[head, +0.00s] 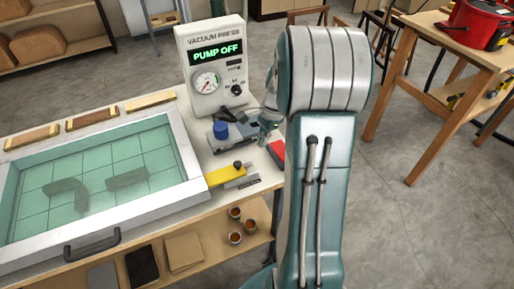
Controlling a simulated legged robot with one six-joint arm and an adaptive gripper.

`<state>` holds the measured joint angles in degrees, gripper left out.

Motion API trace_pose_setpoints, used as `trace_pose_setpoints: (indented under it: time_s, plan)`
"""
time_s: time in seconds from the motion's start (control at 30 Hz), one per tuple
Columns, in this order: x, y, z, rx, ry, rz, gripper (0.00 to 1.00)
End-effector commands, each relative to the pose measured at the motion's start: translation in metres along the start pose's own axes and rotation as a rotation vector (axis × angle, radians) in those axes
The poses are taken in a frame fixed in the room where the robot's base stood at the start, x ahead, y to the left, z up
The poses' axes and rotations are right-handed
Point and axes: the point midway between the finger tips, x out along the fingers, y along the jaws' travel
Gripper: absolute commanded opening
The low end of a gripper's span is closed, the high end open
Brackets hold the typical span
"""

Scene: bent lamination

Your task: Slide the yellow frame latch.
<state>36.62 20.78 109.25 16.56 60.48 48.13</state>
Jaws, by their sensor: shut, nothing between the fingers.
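The yellow frame latch (226,175) sits at the right front corner of the vacuum press frame (181,196). It is a flat yellow bar with a dark knob near its right end, beside a grey plate on the bench edge. My gripper (262,130) is partly hidden behind my arm, above the bench and behind the latch, a short way to its upper right. It is shut and empty, apart from the latch as far as I can see. Under the clear teal sheet (110,172) lie dark bent pieces.
The vacuum press control box (212,70) reads "PUMP OFF" and stands at the back of the bench. A blue-capped item (221,130) and a red item (277,152) lie close to my gripper. Small cups (235,237) stand on the shelf below. A wooden table (440,50) stands right.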

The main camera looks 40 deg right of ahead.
Motion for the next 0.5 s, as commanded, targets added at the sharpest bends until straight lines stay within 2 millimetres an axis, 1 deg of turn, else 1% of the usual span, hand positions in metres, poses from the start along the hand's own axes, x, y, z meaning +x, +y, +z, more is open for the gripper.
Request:
trace_pose_setpoints:
  time_s: [0.03,0.17,0.3,0.4,0.5]
  plan:
    - [-0.01,-0.001,0.002,-0.002,0.005,-0.004,0.0]
    - [-0.033,0.0,0.008,-0.003,0.01,-0.005,0.0]
    - [-0.058,-0.001,0.005,-0.003,0.007,-0.004,0.0]
    - [-0.069,-0.001,0.001,-0.001,0.002,-0.002,0.0]
    - [-0.075,-0.001,-0.002,-0.001,-0.001,0.0,0.0]
